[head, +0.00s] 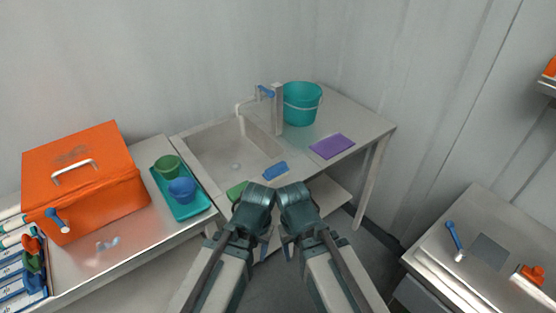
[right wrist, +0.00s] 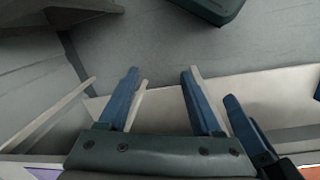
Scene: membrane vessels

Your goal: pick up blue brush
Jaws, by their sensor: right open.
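A brush with a blue handle and a pale end (head: 455,238) lies on the metal counter at the right in the head view. My right gripper (head: 286,240) is near the middle of the head view, in front of the sink and well left of that brush. In the right wrist view, my right gripper (right wrist: 160,100) has its fingers spread with nothing between them. My left gripper (head: 264,246) is close beside it, mostly hidden behind its own wrist. Another blue-handled item (head: 57,221) shows at the front of the orange box at the left.
The sink (head: 215,145) has a blue sponge (head: 275,171) and green sponge (head: 237,190) on its front rim. A purple cloth (head: 332,146) and teal bucket (head: 302,104) are right of it. The orange box (head: 100,195) and teal tray (head: 197,208) stand left. A floor gap precedes the right counter (head: 500,220).

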